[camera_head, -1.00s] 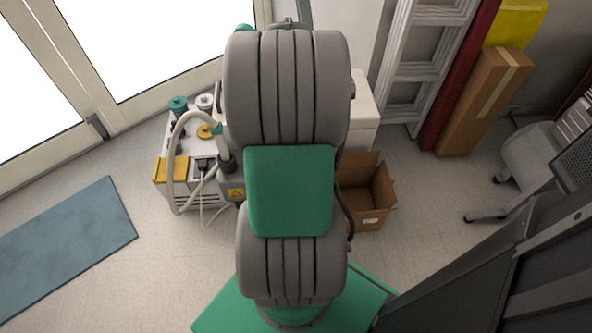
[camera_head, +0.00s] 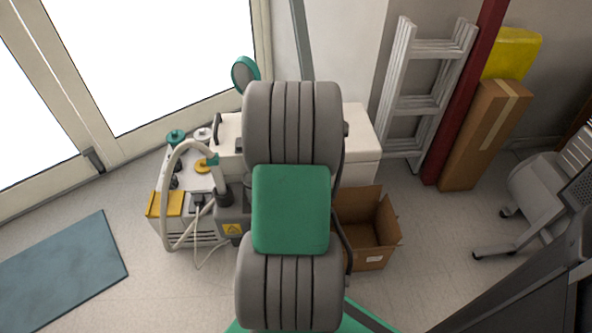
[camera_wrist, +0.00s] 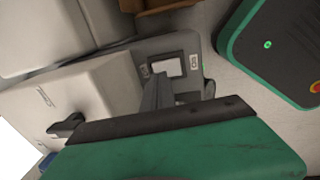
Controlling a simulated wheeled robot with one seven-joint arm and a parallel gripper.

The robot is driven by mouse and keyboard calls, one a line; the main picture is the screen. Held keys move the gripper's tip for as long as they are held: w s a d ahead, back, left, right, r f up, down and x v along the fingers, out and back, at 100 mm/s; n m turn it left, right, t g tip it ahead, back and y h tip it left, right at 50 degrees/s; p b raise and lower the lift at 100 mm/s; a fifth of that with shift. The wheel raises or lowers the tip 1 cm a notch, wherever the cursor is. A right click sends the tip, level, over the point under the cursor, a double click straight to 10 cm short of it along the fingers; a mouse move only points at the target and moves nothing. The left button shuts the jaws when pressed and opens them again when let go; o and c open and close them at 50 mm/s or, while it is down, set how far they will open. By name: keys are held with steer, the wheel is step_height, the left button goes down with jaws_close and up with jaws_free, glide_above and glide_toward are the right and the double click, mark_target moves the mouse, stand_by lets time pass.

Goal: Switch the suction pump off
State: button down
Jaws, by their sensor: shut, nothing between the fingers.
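I cannot read which way the rocker is tipped. The panel adjoins a white housing (camera_wrist: 90,95) with a dark latch. My gripper (camera_wrist: 157,78) is shut and empty, its dark fingertips over the panel close beside the switch in the picture. Whether they touch it is unclear. In the head view, my arm hides the gripper and switch; the white housing (camera_head: 361,145) shows partly behind it.
In the head view, a unit with hoses and a yellow tray (camera_head: 166,204) stands left of my arm. An open cardboard box (camera_head: 374,247) stands right of it. A ladder (camera_head: 408,105) and tall carton (camera_head: 485,140) are at the back right.

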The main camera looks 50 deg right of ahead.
steer(key=f, duration=0.2)
steer(key=f+b, duration=0.1)
steer(key=f, duration=0.1)
steer(key=shift+w+d, duration=0.15)
steer(key=shift+d, duration=0.05)
